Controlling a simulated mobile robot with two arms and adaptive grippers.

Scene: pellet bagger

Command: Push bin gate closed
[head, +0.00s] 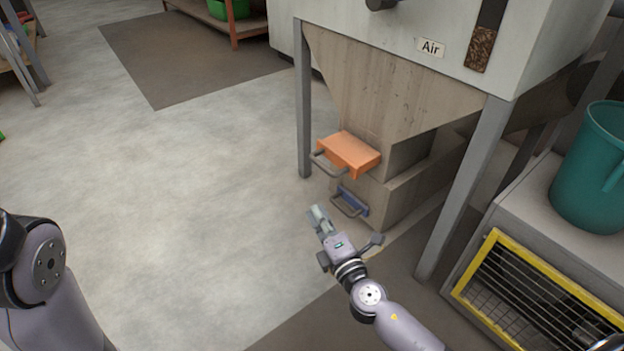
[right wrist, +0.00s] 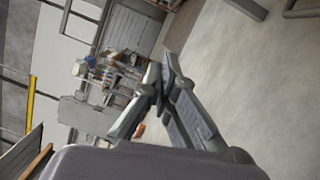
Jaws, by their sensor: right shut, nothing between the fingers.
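The bin gate is an orange slide plate (head: 350,153) with a grey bar handle (head: 327,165), sticking out of the hopper (head: 385,90) near its lower outlet. A second, blue gate (head: 354,200) with its own handle sits lower and looks nearly flush. My right gripper (head: 316,212) is below and in front of the orange plate, close to the blue gate's handle, apart from the orange plate. Its fingers are shut and empty; they meet at the tips in the right wrist view (right wrist: 172,62). Neither gate shows in the wrist view. My left arm shows at the left edge, its gripper out of view.
Grey hopper legs (head: 303,110) stand at the left and right (head: 462,190) of the outlet. A teal bucket (head: 590,170) stands on a cabinet with a yellow-framed grille (head: 490,245) at the right. The floor (head: 190,200) left of the hopper is clear.

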